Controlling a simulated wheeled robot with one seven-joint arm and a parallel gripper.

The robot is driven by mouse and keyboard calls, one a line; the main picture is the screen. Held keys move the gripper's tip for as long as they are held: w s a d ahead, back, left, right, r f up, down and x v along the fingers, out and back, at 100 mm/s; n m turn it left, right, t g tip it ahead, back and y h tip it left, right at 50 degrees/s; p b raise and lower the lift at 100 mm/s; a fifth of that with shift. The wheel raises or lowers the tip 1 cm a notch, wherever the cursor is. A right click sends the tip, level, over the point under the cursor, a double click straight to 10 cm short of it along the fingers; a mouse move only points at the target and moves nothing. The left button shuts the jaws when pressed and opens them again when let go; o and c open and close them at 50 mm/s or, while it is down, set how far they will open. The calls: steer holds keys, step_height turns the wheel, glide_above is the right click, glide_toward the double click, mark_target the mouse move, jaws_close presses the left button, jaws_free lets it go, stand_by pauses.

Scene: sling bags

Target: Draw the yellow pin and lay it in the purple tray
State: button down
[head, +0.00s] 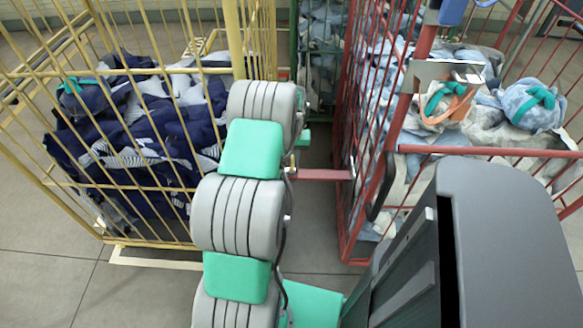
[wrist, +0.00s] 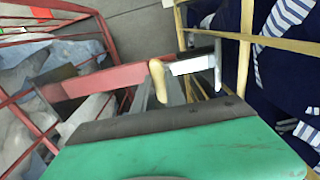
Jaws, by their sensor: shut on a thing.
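The yellow pin (wrist: 158,82) shows in the wrist view as a pale yellow rounded rod at the tips of my gripper (wrist: 165,88), which is shut on it. It is beside the end of a red bar (wrist: 95,82) and a metal bracket (wrist: 194,64) on the yellow cage. I cannot tell whether the pin still sits in the bracket. In the head view my arm hides most of my gripper, and a small yellow piece (head: 292,162) shows near the red bar's end. I see no purple tray in either view.
A yellow cage (head: 120,70) of dark blue cloth stands left. A red cage (head: 345,130) of pale blue cloth stands right, with bundles (head: 535,105) on top. The red bar (head: 320,174) spans the narrow gap between them. A green cage (head: 322,50) stands behind.

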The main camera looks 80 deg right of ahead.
stand_by(0.3)
steer(key=shift+r+p, duration=2.85)
steer(key=shift+r, duration=1.95)
steer(key=shift+r, duration=0.1)
step_height(320, 180, up, 4)
steer(key=shift+f+p, duration=0.1)
steer(key=shift+p, duration=1.05)
